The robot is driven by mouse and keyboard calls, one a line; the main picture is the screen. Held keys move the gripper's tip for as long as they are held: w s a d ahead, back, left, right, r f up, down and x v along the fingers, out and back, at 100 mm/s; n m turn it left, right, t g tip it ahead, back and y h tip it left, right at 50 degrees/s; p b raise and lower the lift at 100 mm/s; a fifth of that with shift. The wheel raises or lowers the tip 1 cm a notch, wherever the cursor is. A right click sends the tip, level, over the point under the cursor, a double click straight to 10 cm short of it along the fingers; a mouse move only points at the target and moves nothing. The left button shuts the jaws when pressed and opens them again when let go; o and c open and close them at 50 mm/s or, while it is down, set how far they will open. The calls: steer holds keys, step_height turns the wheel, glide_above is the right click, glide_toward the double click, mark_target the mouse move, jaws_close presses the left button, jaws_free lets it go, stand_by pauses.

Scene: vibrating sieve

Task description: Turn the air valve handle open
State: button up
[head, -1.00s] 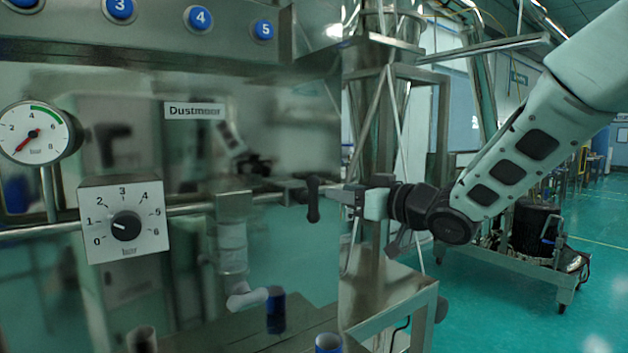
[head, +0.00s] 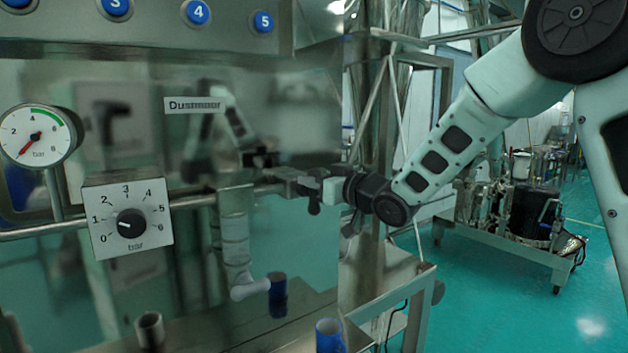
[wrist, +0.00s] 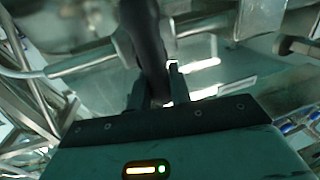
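The air valve handle (head: 314,207) is a dark lever on the horizontal pipe at the right end of the panel. In the head view its lower end hangs below my gripper (head: 308,184), which covers its upper part. In the wrist view the black handle (wrist: 147,45) runs down between the two fingers of my gripper (wrist: 156,86). The fingers stand on either side of it, with a small bright gap at the right finger, so my gripper looks open around it. Contact cannot be made out.
A pressure gauge (head: 38,137) with its red needle at lower left and a knob box (head: 127,219) marked in bar are at left. Blue numbered buttons (head: 197,12) line the top. A blue cup (head: 329,336) stands at the front. A metal frame (head: 405,300) stands below my arm.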

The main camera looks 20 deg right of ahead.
jaws_close()
steer(key=m, duration=0.1)
steer(key=m+b, duration=0.1)
steer(key=d+m+b, duration=0.1)
steer(key=shift+w+f+m+t, duration=0.15)
steer(key=shift+f+m+t, duration=0.15)
steer(key=shift+m, duration=0.1)
steer(key=shift+w+d+f+m+t+h+b, duration=0.1)
steer(key=shift+d+f+m+t+h+b, duration=0.6)
steer(key=shift+m, duration=2.05)
steer(key=shift+w+a+f+m+t+h+b, duration=0.2)
steer(key=shift+m+b, duration=1.15)
steer(key=shift+m, duration=1.35)
steer(key=shift+d+f+m+t+h+b, duration=0.4)
steer(key=shift+m+b, duration=0.6)
steer(key=shift+m, duration=1.75)
steer(key=o, duration=0.6)
jaws_free()
steer(key=shift+r, duration=0.1)
